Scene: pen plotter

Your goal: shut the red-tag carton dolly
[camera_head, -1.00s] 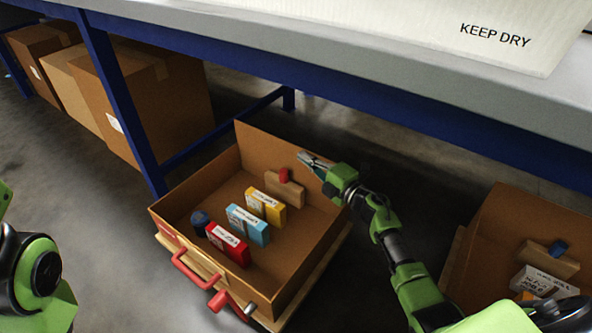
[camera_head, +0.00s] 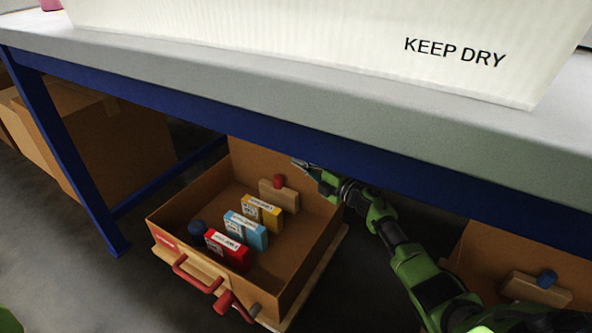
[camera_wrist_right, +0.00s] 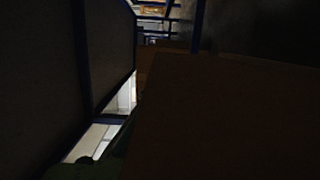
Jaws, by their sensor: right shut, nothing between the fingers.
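The red-tag carton dolly is an open brown carton (camera_head: 190,212) on a pale wooden base, with a small red tag (camera_head: 164,239) and red handles (camera_head: 192,275) on its front. It stands partly under the table, the table edge hiding part of its back. My right gripper (camera_head: 299,164) is shut and empty, in front of or over the carton's back wall in the head view; I cannot tell whether it touches. The dark right wrist view shows a large plain brown surface (camera_wrist_right: 230,120), perhaps carton. My left gripper is not in view.
A second open carton (camera_head: 490,250) is at right. A white "KEEP DRY" box (camera_head: 300,45) sits on the table.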

